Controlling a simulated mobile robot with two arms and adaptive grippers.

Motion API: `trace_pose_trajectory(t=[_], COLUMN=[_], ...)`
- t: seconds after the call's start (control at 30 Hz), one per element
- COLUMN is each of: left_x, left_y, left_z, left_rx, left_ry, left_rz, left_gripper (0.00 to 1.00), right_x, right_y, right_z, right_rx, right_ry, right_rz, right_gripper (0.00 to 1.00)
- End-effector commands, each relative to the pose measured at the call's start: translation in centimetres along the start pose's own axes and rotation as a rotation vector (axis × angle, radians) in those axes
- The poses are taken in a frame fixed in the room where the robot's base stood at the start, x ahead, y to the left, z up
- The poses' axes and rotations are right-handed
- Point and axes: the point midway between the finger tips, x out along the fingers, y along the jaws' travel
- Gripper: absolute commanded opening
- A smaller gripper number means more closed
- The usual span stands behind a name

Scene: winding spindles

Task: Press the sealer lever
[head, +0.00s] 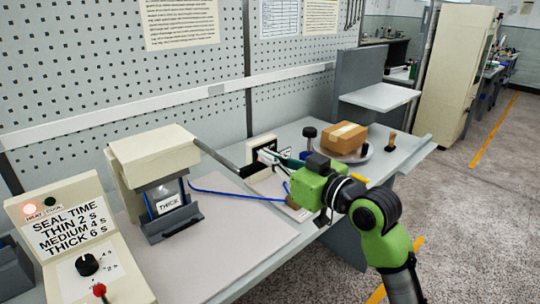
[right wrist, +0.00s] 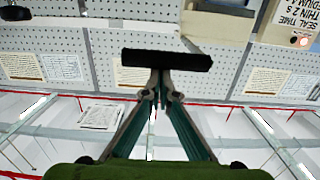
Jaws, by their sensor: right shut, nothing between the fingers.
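The beige sealer (head: 152,150) stands on the bench at left centre in the head view, with a pouch labelled THICK (head: 168,202) at its front. Its dark lever (head: 217,156) reaches out to the right from the sealer's top. A black crossbar, apparently the lever's handle (right wrist: 150,58), lies across the fingertips in the right wrist view. My right gripper (head: 266,156) is shut and empty at the lever's outer end; it also shows in the right wrist view (right wrist: 160,80). I cannot tell whether the fingertips touch the bar. My left gripper is out of view.
A control box (head: 70,235) with a lit red HEAT lamp (head: 31,211), a dial and a red-tipped switch stands at front left. A cardboard box (head: 345,137) and a wooden-handled stamp (head: 391,141) sit at the bench's right. A blue cord (head: 225,192) lies mid-bench.

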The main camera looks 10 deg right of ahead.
Motion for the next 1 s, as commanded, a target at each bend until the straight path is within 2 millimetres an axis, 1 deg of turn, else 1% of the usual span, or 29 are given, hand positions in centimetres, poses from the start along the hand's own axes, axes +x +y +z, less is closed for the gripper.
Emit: trace_pose_trajectory(t=[0.03,0.2,0.27,0.4,0.5,0.6,0.7,0.8,1.0], left_x=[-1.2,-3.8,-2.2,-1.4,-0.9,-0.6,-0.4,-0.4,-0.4], left_y=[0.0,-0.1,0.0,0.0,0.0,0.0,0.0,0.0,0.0], left_z=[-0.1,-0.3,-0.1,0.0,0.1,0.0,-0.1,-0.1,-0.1], left_rx=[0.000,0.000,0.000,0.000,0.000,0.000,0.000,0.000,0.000], left_ry=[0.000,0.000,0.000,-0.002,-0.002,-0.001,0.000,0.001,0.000], left_rz=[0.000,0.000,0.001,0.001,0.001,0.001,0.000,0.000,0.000], left_gripper=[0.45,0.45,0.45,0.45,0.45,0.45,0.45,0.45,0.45], right_x=[0.3,0.9,-0.7,-4.0,-6.0,-7.5,-8.4,-8.9,-9.1], right_y=[-0.1,0.3,0.4,0.3,0.4,0.3,0.3,0.3,0.3], right_z=[-0.3,-4.2,-2.7,-2.2,-2.0,-1.9,-1.8,-1.8,-1.9], right_rx=[0.003,-0.005,-0.006,-0.008,-0.007,-0.006,-0.006,-0.005,-0.004], right_ry=[-0.021,0.010,0.010,0.014,0.016,0.018,0.019,0.020,0.021], right_rz=[-0.004,0.005,0.008,0.007,0.007,0.007,0.007,0.006,0.005], right_gripper=[0.00,0.00,0.00,0.00,0.00,0.00,0.00,0.00,0.00])
